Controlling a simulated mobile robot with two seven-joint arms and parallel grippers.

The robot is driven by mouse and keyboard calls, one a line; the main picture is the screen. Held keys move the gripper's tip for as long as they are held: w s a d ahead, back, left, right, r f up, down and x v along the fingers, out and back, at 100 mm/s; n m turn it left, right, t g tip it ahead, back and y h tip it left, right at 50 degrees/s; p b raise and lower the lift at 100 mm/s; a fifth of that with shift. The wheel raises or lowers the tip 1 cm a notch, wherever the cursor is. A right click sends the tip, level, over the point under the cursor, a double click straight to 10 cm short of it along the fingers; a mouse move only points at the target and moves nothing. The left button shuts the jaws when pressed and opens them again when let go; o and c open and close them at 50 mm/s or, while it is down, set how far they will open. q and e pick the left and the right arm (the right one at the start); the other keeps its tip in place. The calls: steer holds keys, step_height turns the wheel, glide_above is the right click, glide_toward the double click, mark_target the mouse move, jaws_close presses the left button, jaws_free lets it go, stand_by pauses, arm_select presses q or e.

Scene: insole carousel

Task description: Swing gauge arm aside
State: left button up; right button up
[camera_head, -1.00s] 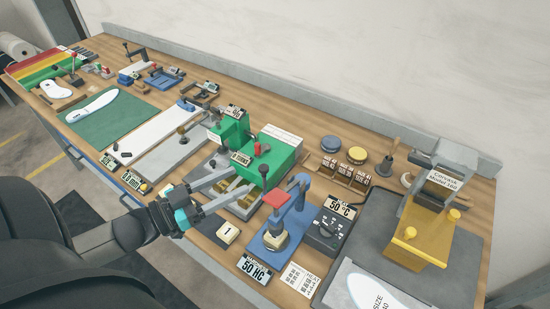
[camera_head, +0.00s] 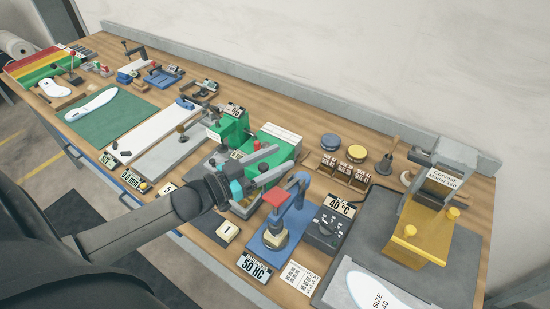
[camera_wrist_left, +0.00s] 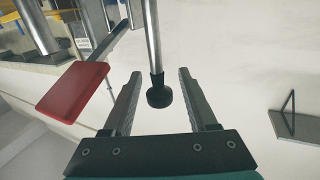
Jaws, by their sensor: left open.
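The gauge stand has a blue base (camera_head: 266,243), a blue upright and arm (camera_head: 299,186), and a flat red pad (camera_head: 276,197). A red pad also shows at left in the left wrist view (camera_wrist_left: 72,90), outside the fingers. My left gripper (camera_head: 286,161) is open, just behind the red pad and in front of the green machine (camera_head: 276,146). In the left wrist view, a silver rod with a black knob (camera_wrist_left: 159,93) lies between my left fingers (camera_wrist_left: 157,95), with clear gaps on both sides. My left gripper hides the machine's front in the head view. My right gripper is out of view.
A 50 HC label (camera_head: 257,267) stands before the gauge. A dark control box (camera_head: 324,232) with a 40 °C label (camera_head: 341,206) is right of it. A yellow and grey machine (camera_head: 434,229) stands farther right. A tile marked 1 (camera_head: 227,231) lies near the front edge.

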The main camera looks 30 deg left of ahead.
arm_select(q)
steer(key=shift+w, duration=0.1)
steer(key=shift+c, duration=0.2)
jaws_close()
stand_by(1.2)
